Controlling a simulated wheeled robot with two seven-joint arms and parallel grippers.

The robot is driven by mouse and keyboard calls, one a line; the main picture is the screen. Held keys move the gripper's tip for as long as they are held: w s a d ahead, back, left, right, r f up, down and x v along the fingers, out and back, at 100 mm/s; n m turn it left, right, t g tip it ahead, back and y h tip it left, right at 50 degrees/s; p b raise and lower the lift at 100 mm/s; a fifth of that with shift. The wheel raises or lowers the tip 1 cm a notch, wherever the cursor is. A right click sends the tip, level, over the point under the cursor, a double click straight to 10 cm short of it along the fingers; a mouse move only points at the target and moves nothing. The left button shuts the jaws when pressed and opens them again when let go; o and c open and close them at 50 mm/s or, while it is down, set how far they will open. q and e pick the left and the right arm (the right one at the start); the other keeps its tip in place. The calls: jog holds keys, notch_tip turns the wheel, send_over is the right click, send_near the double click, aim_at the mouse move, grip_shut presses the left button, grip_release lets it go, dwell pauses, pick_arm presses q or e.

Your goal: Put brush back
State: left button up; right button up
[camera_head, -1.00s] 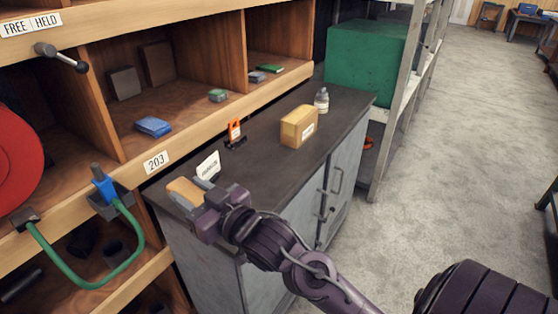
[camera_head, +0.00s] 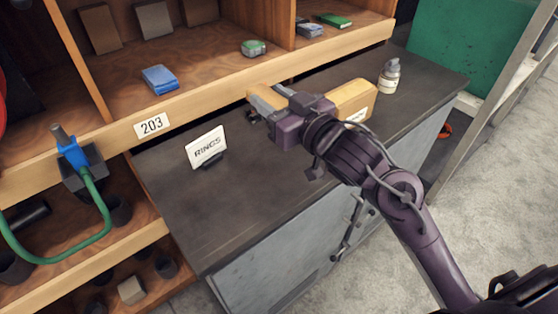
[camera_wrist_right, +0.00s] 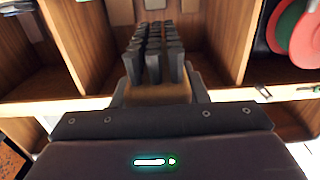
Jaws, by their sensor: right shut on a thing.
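My right gripper (camera_head: 271,98) is shut on the brush (camera_head: 262,97), above the dark cabinet top. In the head view only a pale wooden part of the brush shows between the fingers. In the right wrist view the brush's dark bristle tufts (camera_wrist_right: 153,58) stand in rows beyond the wooden body (camera_wrist_right: 158,94), between the fingers, with the wooden shelf compartments behind. The gripper hides part of the yellow-brown box (camera_head: 352,99) in the head view. My left gripper is not in view.
The grey cabinet top (camera_head: 220,210) carries a RINGS sign (camera_head: 206,147) and a bottle (camera_head: 389,77). The wooden shelf bears label 203 (camera_head: 151,124), a blue block (camera_head: 160,79) and a green item (camera_head: 254,48). A green hose (camera_head: 85,235) hangs at left. The front of the top is clear.

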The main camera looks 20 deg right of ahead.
notch_tip(320, 180, down, 12)
jog(key=shift+r+b, duration=0.15)
jog(key=shift+b, duration=0.15)
notch_tip(320, 180, down, 4)
jog(key=shift+r, duration=0.25)
jog(key=shift+f, duration=0.25)
jog(key=shift+f, duration=0.1)
jog(key=o, duration=1.1)
